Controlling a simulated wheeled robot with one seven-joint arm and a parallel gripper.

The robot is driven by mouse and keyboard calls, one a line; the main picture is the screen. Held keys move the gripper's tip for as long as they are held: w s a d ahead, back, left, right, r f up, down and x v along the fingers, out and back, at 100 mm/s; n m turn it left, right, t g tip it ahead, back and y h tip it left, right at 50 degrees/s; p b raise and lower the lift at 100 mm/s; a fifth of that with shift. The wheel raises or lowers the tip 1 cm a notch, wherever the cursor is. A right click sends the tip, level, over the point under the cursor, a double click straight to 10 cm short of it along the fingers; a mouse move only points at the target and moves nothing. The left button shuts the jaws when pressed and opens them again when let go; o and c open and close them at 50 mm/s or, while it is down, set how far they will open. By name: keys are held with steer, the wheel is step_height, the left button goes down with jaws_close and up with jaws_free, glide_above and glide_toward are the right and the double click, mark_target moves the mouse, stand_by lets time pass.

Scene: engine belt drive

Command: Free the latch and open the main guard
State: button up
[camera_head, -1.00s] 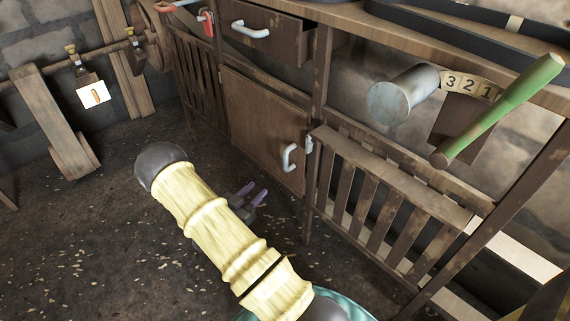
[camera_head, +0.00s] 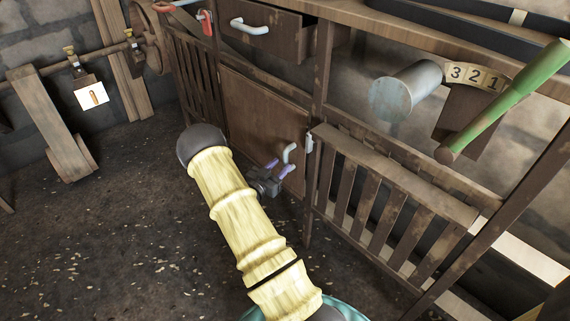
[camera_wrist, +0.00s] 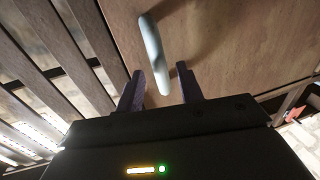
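A brown wooden door panel (camera_head: 255,115) with a pale curved handle (camera_head: 290,152) stands closed in the cabinet front. The handle also shows in the wrist view (camera_wrist: 152,50). A small grey latch-like piece (camera_head: 310,143) sits on the post just right of the door. I cannot tell whether it is engaged. My gripper (camera_head: 279,168) is at the handle's lower end with its purple fingers apart. In the wrist view the handle's lower end lies between the open fingers (camera_wrist: 161,85), with gaps visible on both sides. Which panel is the main guard is not marked.
A slatted panel (camera_head: 385,190) is right of the door, another (camera_head: 193,70) left. The floor (camera_head: 120,210) at left is open.

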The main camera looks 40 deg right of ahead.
mark_target(285, 161)
steer(key=shift+b+x, duration=0.3)
steer(key=shift+x, duration=1.7)
jaws_close()
steer(key=shift+a, duration=0.2)
